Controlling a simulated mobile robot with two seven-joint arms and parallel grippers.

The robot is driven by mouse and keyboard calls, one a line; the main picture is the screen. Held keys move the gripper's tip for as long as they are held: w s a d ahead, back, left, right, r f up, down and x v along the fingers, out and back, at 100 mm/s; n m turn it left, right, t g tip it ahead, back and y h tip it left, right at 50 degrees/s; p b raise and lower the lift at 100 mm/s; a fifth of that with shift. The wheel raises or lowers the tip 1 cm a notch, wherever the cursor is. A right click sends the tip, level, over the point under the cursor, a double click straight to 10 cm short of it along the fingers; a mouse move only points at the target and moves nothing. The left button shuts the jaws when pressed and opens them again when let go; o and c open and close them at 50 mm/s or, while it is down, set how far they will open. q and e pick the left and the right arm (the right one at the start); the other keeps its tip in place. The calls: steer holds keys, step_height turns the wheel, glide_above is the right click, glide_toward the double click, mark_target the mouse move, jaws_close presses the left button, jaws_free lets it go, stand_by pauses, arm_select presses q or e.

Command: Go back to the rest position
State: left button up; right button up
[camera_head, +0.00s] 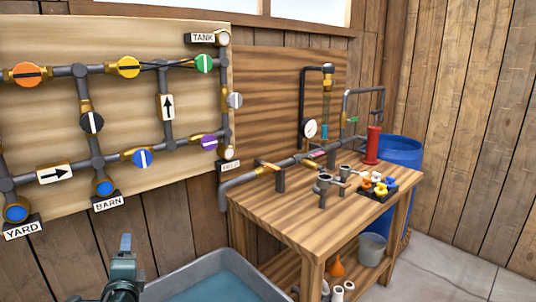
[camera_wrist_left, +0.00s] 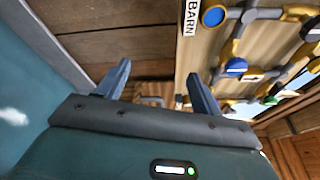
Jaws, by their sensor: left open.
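My left gripper (camera_head: 126,245) shows at the bottom left of the head view, in front of the wooden wall and left of the blue-grey water basin. In the left wrist view its two fingers (camera_wrist_left: 158,70) stand wide apart with nothing between them. The pipe board (camera_head: 130,90) is on the wall above and behind the gripper, and the gripper is apart from it. My right gripper is in neither view.
The water basin (camera_head: 165,284) lies just right of my left gripper. A wooden workbench (camera_head: 290,213) with pipes, a gauge (camera_head: 310,128) and a red cylinder (camera_head: 373,145) stands to the right. A blue barrel (camera_head: 405,150) is behind it. The floor (camera_head: 450,270) at right is clear.

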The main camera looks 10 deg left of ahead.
arm_select(q)
steer(key=s+d+f+n+g+h, duration=0.4)
steer(key=s+d+f+h, duration=0.6)
steer(key=s+d+f, duration=0.65)
steer(key=s+d+f+n+g+h, duration=0.2)
steer(key=s+d+f+n+h, duration=0.15)
steer(key=s, duration=0.35)
steer(key=w+d+r+n+t+p, duration=0.1)
steer(key=d+r+n+p, duration=0.3)
steer(key=d, duration=0.2)
steer(key=shift+n+y+p, duration=0.35)
steer(key=shift+y, duration=0.1)
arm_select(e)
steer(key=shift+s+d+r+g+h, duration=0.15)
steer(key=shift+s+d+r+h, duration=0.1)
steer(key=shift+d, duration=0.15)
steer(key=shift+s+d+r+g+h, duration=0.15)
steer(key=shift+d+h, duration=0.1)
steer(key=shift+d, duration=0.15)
arm_select(q)
steer(key=shift+w, duration=0.1)
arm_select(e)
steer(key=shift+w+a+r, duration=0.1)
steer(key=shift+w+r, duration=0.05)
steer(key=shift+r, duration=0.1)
